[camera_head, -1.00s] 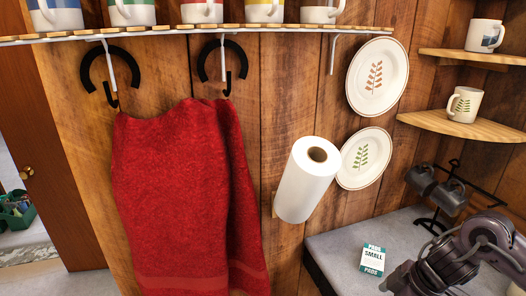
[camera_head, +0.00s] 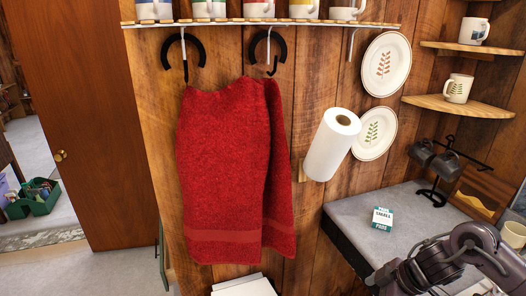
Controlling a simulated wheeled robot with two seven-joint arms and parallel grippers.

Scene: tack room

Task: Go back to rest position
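A dark grey-purple arm of mine comes in at the lower right, bent above the grey bench top (camera_head: 368,214). No gripper fingers can be made out on it. My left arm and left gripper do not show.
A paper towel roll (camera_head: 330,145) sticks out from the wall beside two plates (camera_head: 386,64). A small pads box (camera_head: 382,217) and a dark mug stand (camera_head: 436,185) are on the bench. Open floor (camera_head: 110,272) lies left, with a green caddy (camera_head: 36,200) beyond the door (camera_head: 95,110).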

